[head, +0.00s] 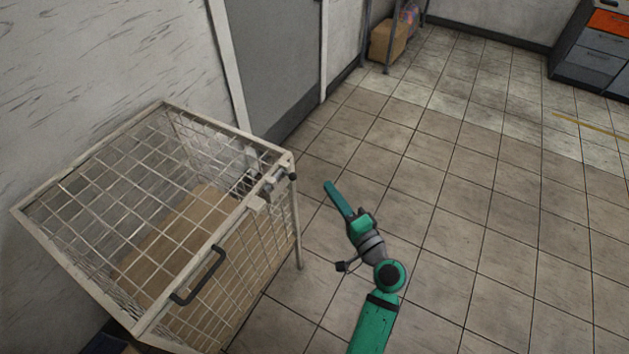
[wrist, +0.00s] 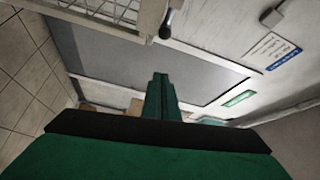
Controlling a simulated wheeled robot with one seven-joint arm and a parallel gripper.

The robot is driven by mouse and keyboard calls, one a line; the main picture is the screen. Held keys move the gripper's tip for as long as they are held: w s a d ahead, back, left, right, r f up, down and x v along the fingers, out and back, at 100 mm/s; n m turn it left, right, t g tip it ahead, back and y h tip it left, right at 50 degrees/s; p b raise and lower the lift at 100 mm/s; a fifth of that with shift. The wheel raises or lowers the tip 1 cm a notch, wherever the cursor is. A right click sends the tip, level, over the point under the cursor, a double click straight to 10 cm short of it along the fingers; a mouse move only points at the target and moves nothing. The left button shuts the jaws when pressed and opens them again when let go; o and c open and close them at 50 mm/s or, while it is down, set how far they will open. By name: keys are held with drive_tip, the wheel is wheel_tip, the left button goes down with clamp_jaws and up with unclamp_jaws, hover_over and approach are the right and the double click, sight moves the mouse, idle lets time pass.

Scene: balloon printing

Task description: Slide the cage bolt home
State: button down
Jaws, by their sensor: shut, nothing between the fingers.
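The wire cage (head: 103,282) stands at the left of the head view, with a pale frame and a dark handle (head: 200,276) on its front. The cage bolt (head: 268,188) sits along the top front edge near the right corner, with a dark knob (head: 292,177) at that corner. The knob also shows at the top of the wrist view (wrist: 166,24). How far the bolt reaches into its catch is too small to tell. My gripper (head: 328,186) is shut and empty, to the right of the knob and apart from it. Its closed fingers show in the wrist view (wrist: 158,80).
A grey door (head: 277,65) is in the wall behind the cage. A cardboard box (head: 388,42) stands by a rack at the back. Drawers (head: 597,65) stand at the far right. The tiled floor (head: 480,200) right of the cage is clear.

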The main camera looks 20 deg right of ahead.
drive_tip(key=w+a, duration=0.5)
drive_tip(key=w, duration=0.2)
drive_tip(key=shift+w, duration=0.35)
drive_tip(key=shift+s+f, duration=0.1)
idle(0.4)
